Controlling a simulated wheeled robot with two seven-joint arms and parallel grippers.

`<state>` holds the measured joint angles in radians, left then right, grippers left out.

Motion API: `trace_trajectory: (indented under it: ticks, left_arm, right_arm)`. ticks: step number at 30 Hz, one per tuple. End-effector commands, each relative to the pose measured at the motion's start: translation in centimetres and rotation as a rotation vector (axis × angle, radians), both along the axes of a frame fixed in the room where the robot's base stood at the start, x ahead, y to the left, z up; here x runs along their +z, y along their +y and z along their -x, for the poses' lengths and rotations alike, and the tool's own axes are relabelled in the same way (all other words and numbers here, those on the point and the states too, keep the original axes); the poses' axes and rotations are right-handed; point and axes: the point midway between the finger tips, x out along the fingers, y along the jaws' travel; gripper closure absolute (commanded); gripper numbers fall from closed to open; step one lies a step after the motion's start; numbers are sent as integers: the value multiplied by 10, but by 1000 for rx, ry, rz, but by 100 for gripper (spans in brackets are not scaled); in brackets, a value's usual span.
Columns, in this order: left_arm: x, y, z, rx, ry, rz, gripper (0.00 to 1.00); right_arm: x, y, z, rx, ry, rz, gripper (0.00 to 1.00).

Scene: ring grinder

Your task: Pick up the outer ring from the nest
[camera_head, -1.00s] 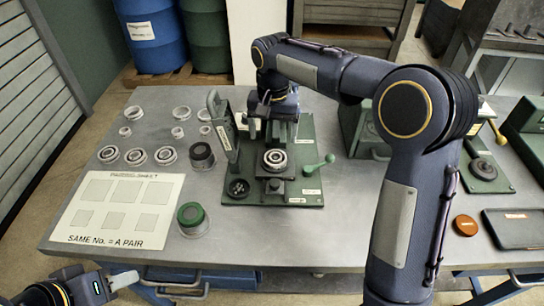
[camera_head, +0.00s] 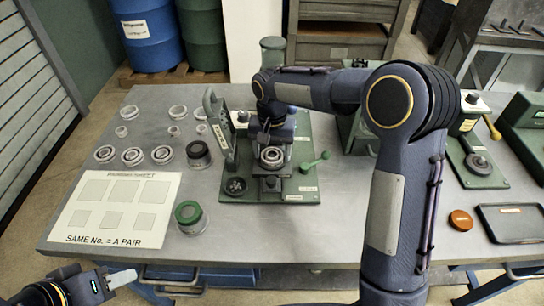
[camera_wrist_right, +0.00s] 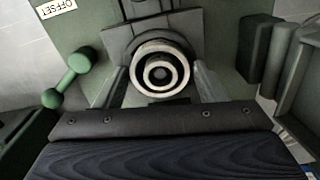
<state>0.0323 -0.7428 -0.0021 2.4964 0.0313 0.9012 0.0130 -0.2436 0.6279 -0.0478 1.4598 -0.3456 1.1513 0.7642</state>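The outer ring (camera_wrist_right: 139,65), a pale metal ring with a smaller ring and a dark centre inside it, sits in the nest of the green fixture. In the head view the ring (camera_head: 271,157) shows just below my right gripper (camera_head: 270,138). In the right wrist view my right gripper (camera_wrist_right: 160,75) is open, with one finger on each side of the ring. Narrow gaps seem to remain; contact is hard to tell. My left gripper (camera_head: 122,279) is low at the left front corner, away from the ring; its pale fingers look like one piece.
A green-handled lever (camera_wrist_right: 72,80) is left of the ring in the wrist view. An upright plate (camera_head: 220,125) stands beside the nest in the head view. Several loose rings, a paper sheet (camera_head: 150,190) and a green-lidded jar (camera_head: 190,217) are on the left bench.

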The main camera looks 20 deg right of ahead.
Motion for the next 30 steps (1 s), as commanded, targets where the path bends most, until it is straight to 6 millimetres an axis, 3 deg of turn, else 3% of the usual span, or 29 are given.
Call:
trace_trajectory:
  ticks: [1,8,20,25,30]
  left_arm:
    - [0,0,0,0,0,0,64]
    - [0,0,0,0,0,0,64]
    - [0,0,0,0,0,0,64]
    - [0,0,0,0,0,0,64]
    - [-6,0,0,0,0,0,64]
  right_arm:
    - [0,0,0,0,0,0,42]
    - [1,0,0,0,-1,-1,70]
    - [11,0,-1,0,-4,-1,70]
    - [36,1,0,1,-5,-2,70]
    - [71,7,31,3,-8,-3,70]
